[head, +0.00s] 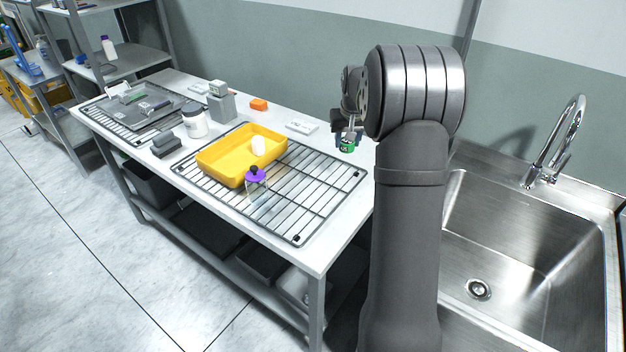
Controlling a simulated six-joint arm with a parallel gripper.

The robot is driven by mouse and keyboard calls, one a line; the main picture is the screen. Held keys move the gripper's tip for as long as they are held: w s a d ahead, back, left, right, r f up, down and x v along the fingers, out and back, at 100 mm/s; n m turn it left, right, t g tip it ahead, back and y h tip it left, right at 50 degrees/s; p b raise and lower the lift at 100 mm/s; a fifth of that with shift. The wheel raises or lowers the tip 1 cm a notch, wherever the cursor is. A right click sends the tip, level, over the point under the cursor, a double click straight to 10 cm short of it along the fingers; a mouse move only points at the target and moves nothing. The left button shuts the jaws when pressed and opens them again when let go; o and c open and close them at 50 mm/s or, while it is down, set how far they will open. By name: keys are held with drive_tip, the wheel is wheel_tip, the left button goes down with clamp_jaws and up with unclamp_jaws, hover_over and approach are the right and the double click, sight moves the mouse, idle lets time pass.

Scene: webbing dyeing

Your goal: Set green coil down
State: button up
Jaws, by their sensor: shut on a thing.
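The green coil (347,147) is a small green roll with dark parts and a pale mark. My gripper (346,138) is shut on it, to the right of the yellow tray. The coil appears to hang above the white table's (321,246) right end, near the back edge; its exact height cannot be told. My arm hides what lies just to the right of it. The fingertips are small in the head view.
A purple-topped bottle (256,182) stands by the tray. A steel sink (530,250) is right.

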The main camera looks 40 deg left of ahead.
drive_tip(key=s+d+m, duration=0.1)
drive_tip(key=s+d, duration=0.5)
drive_tip(key=s, duration=0.4)
hover_over(306, 193)
drive_tip(key=d, duration=0.1)
drive_tip(key=f, duration=0.7)
drive_tip(key=shift+s, duration=0.4)
drive_tip(key=shift+a+f, duration=0.15)
drive_tip(key=shift+f, duration=1.9)
drive_tip(key=shift+f, duration=0.15)
drive_tip(key=o, duration=1)
drive_tip(key=shift+c, duration=0.2)
drive_tip(key=v, duration=1.2)
drive_tip(key=shift+s, duration=0.2)
